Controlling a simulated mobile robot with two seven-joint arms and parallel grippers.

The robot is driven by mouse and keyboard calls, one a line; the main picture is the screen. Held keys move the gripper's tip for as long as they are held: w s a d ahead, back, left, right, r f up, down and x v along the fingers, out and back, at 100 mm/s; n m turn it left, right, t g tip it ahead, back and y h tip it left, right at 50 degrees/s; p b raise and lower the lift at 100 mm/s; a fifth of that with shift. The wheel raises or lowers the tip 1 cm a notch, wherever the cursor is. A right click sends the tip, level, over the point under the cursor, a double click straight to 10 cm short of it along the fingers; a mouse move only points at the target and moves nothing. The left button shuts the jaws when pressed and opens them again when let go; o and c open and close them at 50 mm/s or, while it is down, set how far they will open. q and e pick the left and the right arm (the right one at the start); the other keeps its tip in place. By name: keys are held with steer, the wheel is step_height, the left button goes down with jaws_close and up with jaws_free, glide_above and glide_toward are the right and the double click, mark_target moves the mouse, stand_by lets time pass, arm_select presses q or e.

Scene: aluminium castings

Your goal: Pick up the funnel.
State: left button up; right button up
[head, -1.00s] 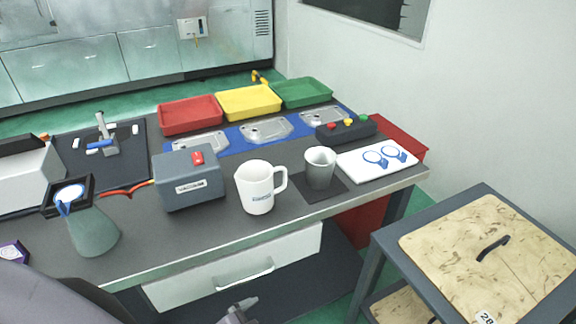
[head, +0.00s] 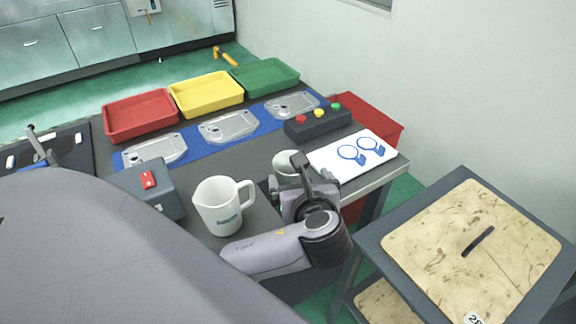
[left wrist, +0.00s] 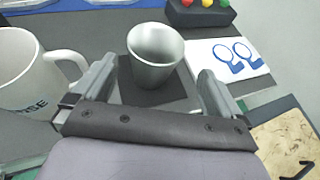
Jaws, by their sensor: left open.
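The funnel appears to be the grey, tapered, metal-looking vessel (head: 286,164) with a wide round mouth. It stands upright on a dark square mat and is partly covered by my gripper in the head view. In the left wrist view the funnel (left wrist: 154,55) is in the upper middle, mouth up. My left gripper (head: 301,176) is open and empty at the near side of the funnel. In the wrist view its fingers (left wrist: 157,74) point toward the funnel, one on each side; whether they touch it I cannot tell. My right gripper is not in view.
A white mug (head: 218,205) stands close left of the funnel, handle toward it. A white board with blue rings (head: 352,152) lies on the right, a button box (head: 317,122) behind. A grey box (head: 152,190) is left of the mug. A wooden-topped stand (head: 470,250) is at right.

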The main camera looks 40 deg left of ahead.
arm_select(q)
steer(key=shift+w+a+r, duration=0.1)
steer(key=shift+w+a, duration=0.3)
steer(key=shift+a, duration=0.1)
steer(key=x, duration=0.6)
steer(key=shift+s+a+r, duration=0.1)
steer(key=shift+a+r, duration=0.05)
steer(key=shift+a, duration=0.15)
steer(key=c, duration=1)
